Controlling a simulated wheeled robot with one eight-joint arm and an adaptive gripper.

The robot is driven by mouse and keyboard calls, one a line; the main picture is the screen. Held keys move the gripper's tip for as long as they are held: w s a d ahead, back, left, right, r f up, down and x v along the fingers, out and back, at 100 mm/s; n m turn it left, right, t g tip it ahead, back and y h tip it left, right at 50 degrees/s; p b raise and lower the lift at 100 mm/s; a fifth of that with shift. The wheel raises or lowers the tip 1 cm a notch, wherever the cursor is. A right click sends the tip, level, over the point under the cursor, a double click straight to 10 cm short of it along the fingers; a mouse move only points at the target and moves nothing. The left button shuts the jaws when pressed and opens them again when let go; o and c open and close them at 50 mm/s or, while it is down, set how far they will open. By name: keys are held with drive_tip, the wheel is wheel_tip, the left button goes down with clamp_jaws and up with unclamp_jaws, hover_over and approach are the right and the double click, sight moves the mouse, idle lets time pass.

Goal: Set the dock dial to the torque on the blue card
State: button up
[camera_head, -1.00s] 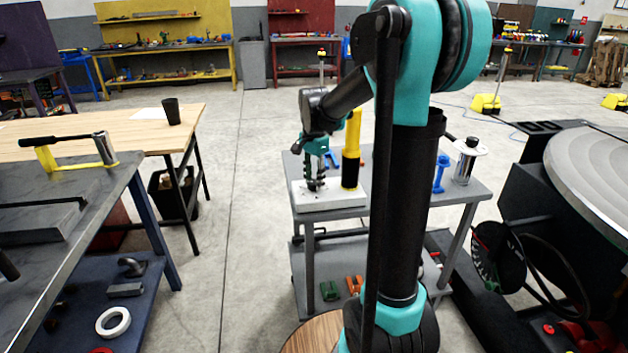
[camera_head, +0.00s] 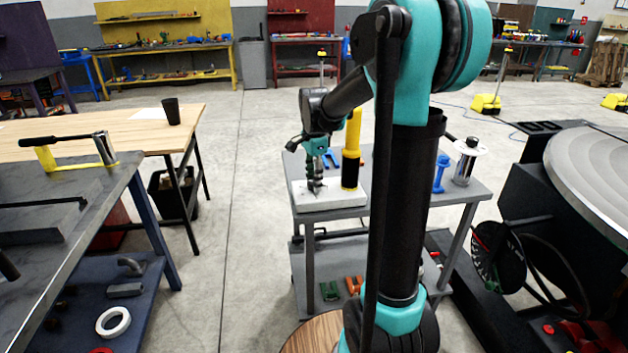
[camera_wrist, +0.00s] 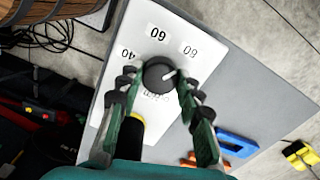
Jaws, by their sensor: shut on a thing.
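The dock dial (camera_wrist: 158,74) is a round dark knob with a white pointer line on a pale plate. The plate also shows in the head view (camera_head: 335,199), on a small grey table. Printed numbers, upside down or tilted, stand around the dial in the wrist view. The pointer line aims right and slightly up, below the upper-right number. My gripper (camera_wrist: 157,80) has its fingers on both sides of the dial and is shut on it. In the head view my gripper (camera_head: 316,187) points down at the plate. I cannot make out a blue card.
A yellow and black cylinder (camera_head: 351,150) stands close beside my gripper. A blue item (camera_wrist: 237,144) lies on the grey table (camera_head: 400,205). A blue upright piece (camera_head: 440,174) and a metal cylinder (camera_head: 466,162) stand at its right. A workbench (camera_head: 110,180) is at left.

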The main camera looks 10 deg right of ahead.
drive_tip(key=o, duration=1.2)
drive_tip(key=shift+c, duration=0.2)
wheel_tip(320, 180, up, 12)
drive_tip(key=s+d+f+n, duration=0.1)
drive_tip(key=s+f+n, duration=0.1)
drive_tip(key=s+f, duration=0.1)
drive_tip(key=s+f+n+t, duration=0.1)
drive_tip(key=s+f+n, duration=0.2)
drive_tip(key=s+f, duration=0.1)
drive_tip(key=s+d+f+n+t, duration=0.1)
drive_tip(key=s+f+n, duration=0.1)
drive_tip(key=f, duration=0.3)
drive_tip(key=shift+s+d+f+n, duration=0.15)
drive_tip(key=shift+s, duration=0.2)
drive_tip(key=shift+s+d+f+n, duration=0.15)
drive_tip(key=shift+s, duration=0.2)
drive_tip(key=s+d+f+n+t, duration=0.1)
drive_tip(key=s+f+n+t, duration=0.1)
drive_tip(key=s+f+n, duration=0.5)
drive_tip(key=s+f, duration=0.3)
drive_tip(key=s, duration=0.1)
drive_tip(key=shift+s+d+f, duration=0.2)
drive_tip(key=shift+s, duration=0.1)
